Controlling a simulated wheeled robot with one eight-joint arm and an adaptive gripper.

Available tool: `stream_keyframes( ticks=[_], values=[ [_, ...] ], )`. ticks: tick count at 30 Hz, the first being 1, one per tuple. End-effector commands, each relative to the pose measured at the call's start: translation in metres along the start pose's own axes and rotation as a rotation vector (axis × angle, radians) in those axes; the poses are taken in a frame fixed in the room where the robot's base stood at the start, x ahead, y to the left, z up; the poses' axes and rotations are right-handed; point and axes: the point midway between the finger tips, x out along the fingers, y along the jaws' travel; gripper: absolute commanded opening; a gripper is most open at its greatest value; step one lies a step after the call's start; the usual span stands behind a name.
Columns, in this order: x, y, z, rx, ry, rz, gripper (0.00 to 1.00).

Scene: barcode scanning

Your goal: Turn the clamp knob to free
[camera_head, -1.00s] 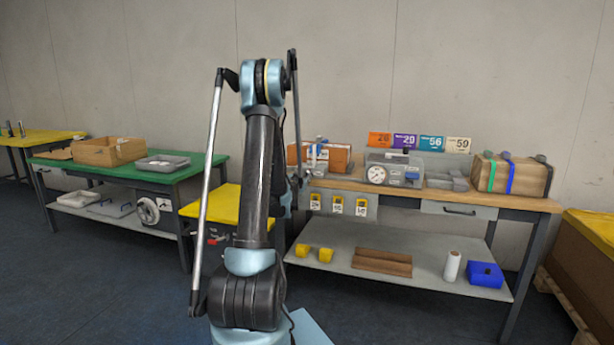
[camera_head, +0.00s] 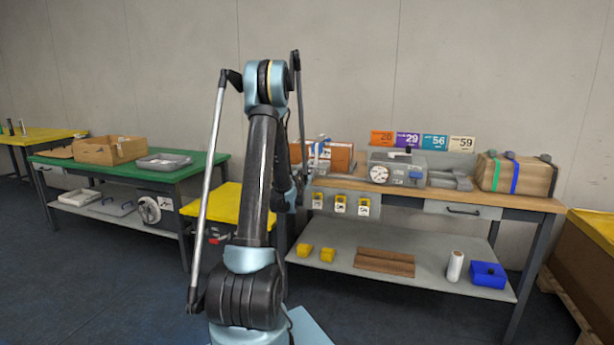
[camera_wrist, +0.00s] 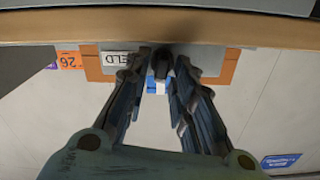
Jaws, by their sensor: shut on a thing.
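In the wrist view a dark clamp knob (camera_wrist: 160,66) shows between the fingertips of my gripper (camera_wrist: 162,58). The gripper is shut on it, one finger on each side. The knob's turned position cannot be read. A blue and white part (camera_wrist: 155,87) shows just past the knob, in front of an orange-brown box (camera_wrist: 230,66). In the head view the box (camera_head: 341,157) sits at the left end of the wooden bench, with pale clamp parts (camera_head: 318,152) at it. My arm hides part of that area, and the fingers and knob are not clear there.
The wooden bench (camera_head: 480,199) also holds a grey unit with a dial (camera_head: 397,170) and a strapped box (camera_head: 515,175). Coloured number cards (camera_head: 420,141) stand behind. A yellow-topped stand (camera_head: 215,205) and a green table (camera_head: 190,173) are to the left.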

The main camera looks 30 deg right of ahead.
Motion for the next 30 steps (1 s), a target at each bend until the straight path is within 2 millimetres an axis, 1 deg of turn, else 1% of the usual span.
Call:
stream_keyframes(
  ticks=[10,21,22,30],
  values=[
    [0.0005,-0.0024,0.0001,-0.197,0.000,0.000,0.00],
    [0.0004,-0.0029,0.0002,-0.222,0.000,-0.001,0.00],
    [0.0004,-0.0029,0.0002,-0.222,0.000,-0.001,0.30],
    [0.0002,-0.0028,0.0002,-0.221,0.000,-0.001,0.30]
  ],
)
